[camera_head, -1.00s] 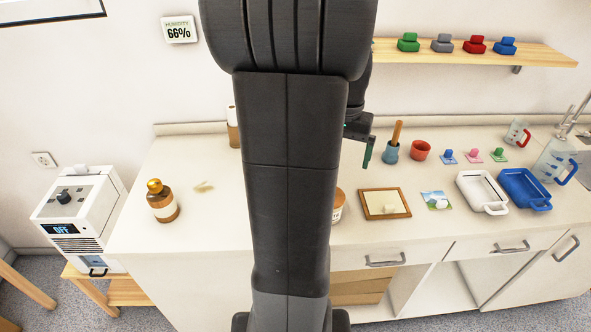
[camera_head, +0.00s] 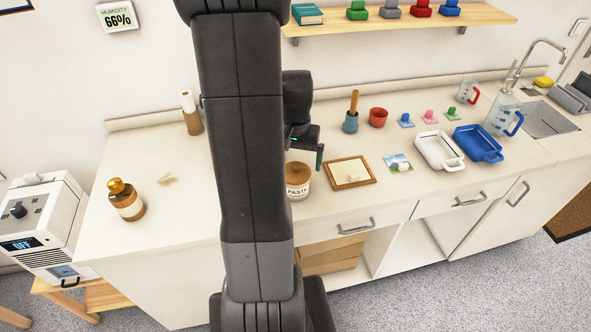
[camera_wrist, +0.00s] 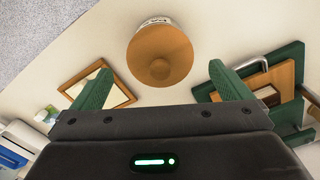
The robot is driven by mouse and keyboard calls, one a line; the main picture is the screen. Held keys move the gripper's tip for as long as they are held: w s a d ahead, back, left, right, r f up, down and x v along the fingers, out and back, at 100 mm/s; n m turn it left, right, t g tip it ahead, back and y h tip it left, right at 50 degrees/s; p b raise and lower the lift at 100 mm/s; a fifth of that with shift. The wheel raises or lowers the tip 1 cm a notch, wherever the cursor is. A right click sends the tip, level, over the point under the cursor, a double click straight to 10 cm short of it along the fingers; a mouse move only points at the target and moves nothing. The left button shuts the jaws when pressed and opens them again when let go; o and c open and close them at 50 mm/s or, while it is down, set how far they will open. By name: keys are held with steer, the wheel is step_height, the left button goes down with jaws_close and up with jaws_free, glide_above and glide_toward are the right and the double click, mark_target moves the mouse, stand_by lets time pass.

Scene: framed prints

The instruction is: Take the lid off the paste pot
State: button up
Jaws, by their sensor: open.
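The paste pot (camera_head: 297,189) is a white jar labelled PASTE on the counter, just right of my arm in the head view. Its round tan-brown lid (camera_head: 297,172) is on top. In the wrist view the lid (camera_wrist: 160,56) shows from above with a central knob, and a bit of the pot's label (camera_wrist: 156,20) shows past its edge. My gripper (camera_wrist: 158,85) is open and empty, its green fingers spread, with the lid between and beyond the fingertips. In the head view my gripper (camera_head: 305,158) is partly hidden by my arm, above the pot.
A wooden frame (camera_head: 372,176) lies right of the pot, with a small picture card (camera_head: 398,163) beside it. A white tray (camera_head: 460,165) and blue tray (camera_head: 500,155) are farther right. A brown bottle (camera_head: 126,200) stands left.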

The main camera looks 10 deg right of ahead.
steer(key=shift+f, duration=1.15)
steer(key=c, duration=1)
steer(key=shift+r, duration=0.15)
